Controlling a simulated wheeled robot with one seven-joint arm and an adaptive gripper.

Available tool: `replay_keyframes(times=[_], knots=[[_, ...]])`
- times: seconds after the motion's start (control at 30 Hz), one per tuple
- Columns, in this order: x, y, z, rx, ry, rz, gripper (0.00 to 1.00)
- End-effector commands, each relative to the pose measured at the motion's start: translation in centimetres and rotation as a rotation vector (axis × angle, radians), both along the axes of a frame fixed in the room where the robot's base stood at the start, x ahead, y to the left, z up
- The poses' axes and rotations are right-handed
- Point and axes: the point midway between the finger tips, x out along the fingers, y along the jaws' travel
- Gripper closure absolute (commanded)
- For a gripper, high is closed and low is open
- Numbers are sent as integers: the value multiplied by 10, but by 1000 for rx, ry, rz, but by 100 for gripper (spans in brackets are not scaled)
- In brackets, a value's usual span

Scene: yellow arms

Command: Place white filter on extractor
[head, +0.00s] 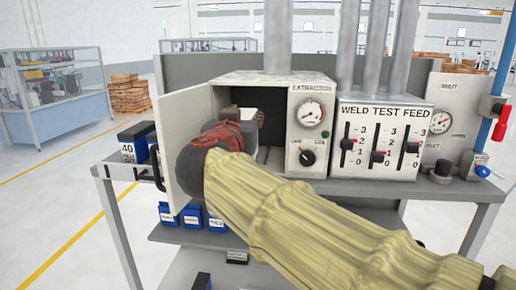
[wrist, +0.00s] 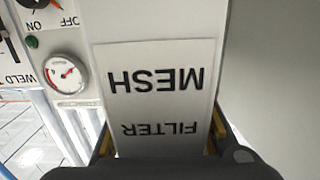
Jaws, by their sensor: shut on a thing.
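The extractor (head: 310,120) is a pale box with a gauge and an OFF/ON knob, on the bench in the head view. Its door (head: 183,125) stands open to the left. My arm reaches into the opening. My wrist and sleeve hide most of the gripper and the filter in the head view, so the filter's seating cannot be told.
The weld test feed box (head: 380,140) with sliders stands right of the extractor. The open door bounds the left side of my wrist. Blue boxes (head: 193,217) sit on the shelf below, and a box marked 40 (head: 132,145) is left of the door.

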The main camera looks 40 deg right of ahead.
Motion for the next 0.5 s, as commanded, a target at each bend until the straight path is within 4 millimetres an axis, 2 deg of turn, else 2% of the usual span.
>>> replay_keyframes(times=[0.17, 0.5], knots=[[15, -20, 1, -1, 1, -6, 92], [69, -83, 0, -1, 2, -5, 92]])
